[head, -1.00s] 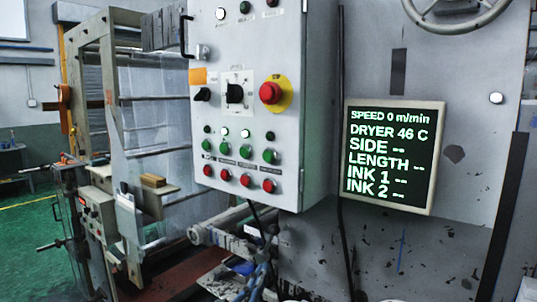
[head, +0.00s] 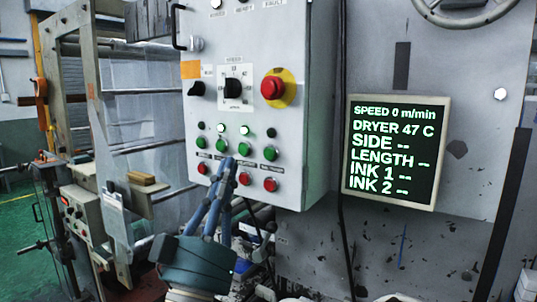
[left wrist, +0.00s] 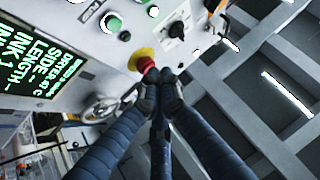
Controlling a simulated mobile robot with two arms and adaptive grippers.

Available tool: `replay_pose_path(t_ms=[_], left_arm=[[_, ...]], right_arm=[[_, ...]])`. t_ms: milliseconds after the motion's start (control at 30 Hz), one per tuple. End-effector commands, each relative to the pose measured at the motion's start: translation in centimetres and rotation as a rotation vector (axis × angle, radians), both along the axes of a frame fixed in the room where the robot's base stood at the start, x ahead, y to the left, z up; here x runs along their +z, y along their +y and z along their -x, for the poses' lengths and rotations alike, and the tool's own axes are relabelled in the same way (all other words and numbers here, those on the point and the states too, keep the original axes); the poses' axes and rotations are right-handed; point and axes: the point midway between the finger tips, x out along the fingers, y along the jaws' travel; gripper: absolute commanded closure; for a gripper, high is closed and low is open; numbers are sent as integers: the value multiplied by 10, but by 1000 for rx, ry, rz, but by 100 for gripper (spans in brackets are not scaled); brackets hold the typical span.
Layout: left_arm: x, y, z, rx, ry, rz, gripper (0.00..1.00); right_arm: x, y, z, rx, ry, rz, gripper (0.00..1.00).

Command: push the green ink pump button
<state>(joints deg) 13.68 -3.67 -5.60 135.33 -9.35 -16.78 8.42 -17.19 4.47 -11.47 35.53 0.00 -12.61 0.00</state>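The white control box (head: 315,110) carries a row of green buttons: a leftmost one (head: 201,142), a second (head: 221,146), a third (head: 243,150) and a rightmost one (head: 270,153). Their labels are too small to read, so I cannot tell which is the ink pump. My left gripper (head: 228,165) has its blue fingers pointing up, tips just below the second and third green buttons in the head view; contact is unclear. In the left wrist view its fingertips (left wrist: 160,82) are drawn together and empty. A green button (left wrist: 113,23) shows there, apart from the tips. My right gripper is out of view.
A red stop button (head: 272,88) on yellow sits above the green row; red buttons (head: 270,184) lie below it, one hidden behind my fingers. A black selector knob (head: 233,85) is mid-box. The display (head: 395,150) is to the right.

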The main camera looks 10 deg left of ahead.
Motion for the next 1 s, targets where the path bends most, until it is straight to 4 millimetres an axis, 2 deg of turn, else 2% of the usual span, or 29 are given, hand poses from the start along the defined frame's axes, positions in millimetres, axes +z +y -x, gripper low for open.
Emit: replay_pose_path(t_ms=[333, 800, 1000], left_arm=[[-1, -3, -9, -1, 1, 1, 100], [-1, -25, -67, -2, 2, 0, 100], [-1, -29, -81, 0, 1, 0, 100]], right_arm=[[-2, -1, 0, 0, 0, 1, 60], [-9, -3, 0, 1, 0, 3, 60], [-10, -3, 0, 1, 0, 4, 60]])
